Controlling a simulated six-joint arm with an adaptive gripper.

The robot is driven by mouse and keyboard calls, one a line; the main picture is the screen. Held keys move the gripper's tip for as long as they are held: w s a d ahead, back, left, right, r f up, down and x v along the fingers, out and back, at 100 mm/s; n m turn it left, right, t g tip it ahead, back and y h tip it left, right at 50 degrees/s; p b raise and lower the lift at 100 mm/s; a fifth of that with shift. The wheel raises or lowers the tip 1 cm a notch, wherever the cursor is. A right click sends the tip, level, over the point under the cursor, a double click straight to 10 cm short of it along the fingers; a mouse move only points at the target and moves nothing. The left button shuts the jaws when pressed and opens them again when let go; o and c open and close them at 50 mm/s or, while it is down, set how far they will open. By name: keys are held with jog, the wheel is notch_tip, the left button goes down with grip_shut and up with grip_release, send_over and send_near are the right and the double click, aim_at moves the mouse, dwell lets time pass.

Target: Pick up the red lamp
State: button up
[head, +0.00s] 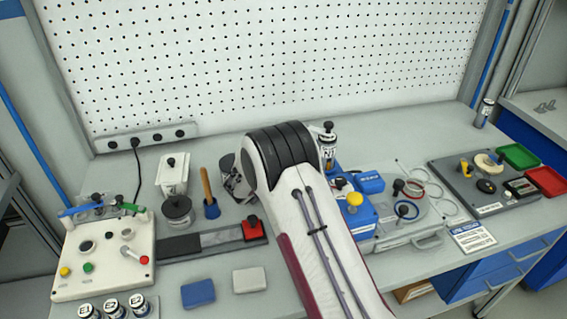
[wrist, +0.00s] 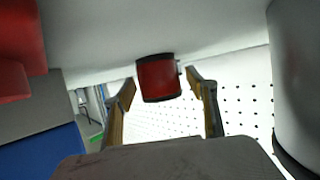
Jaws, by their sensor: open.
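The red lamp (wrist: 158,78) is a short red cylinder with dark ends, seen in the wrist view against the pale table surface. My gripper (wrist: 160,84) is open, with one fingertip to each side of the lamp in the picture and a gap on both sides. It does not hold the lamp; how far beyond the fingertips the lamp stands is hard to tell. In the head view my white arm covers the middle of the table and I cannot make out the lamp there. Part of my gripper (head: 239,182) shows at the arm's left edge.
In the wrist view, a large red thing (wrist: 22,45) and a blue surface (wrist: 62,150) are at the left. In the head view, a wooden-handled tool (head: 207,190), a dark-lidded jar (head: 177,212) and a blue box (head: 352,222) stand near my arm. The pegboard (head: 270,60) is behind.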

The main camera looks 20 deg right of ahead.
jog(key=c, duration=1.2)
jog(key=shift+c, duration=0.2)
jog(key=shift+r, duration=0.1)
jog(key=shift+r, duration=4.95)
